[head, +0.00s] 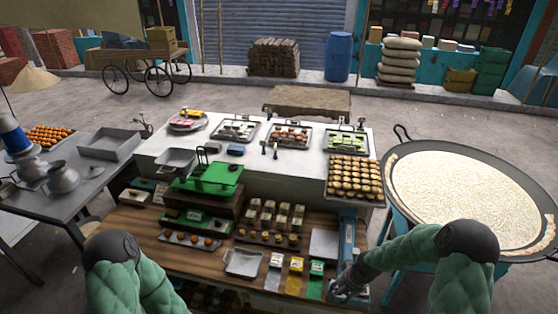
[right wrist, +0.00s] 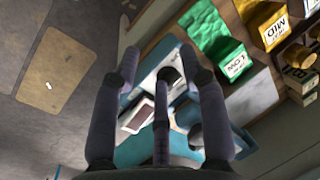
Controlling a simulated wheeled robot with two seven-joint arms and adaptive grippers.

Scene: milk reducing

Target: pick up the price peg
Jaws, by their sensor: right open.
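I cannot tell for certain which thing is the price peg. A green holder with a LOW label (right wrist: 222,58) and a yellow one with a MID label (right wrist: 268,28) lie at the upper right of the right wrist view. In the head view, the green one (head: 316,268) and yellow one (head: 296,265) stand near the stall's front edge. My right gripper (head: 345,289) is just right of the green one. Its fingers (right wrist: 160,72) are spread and empty above a blue device with a white panel (right wrist: 137,115). My left gripper is out of view.
A blue upright device (head: 347,235) stands at the shelf's right end. A metal tray (head: 244,262) sits left of the coloured holders. A green scale (head: 208,179) stands further back. A large round pan (head: 470,195) is at the right.

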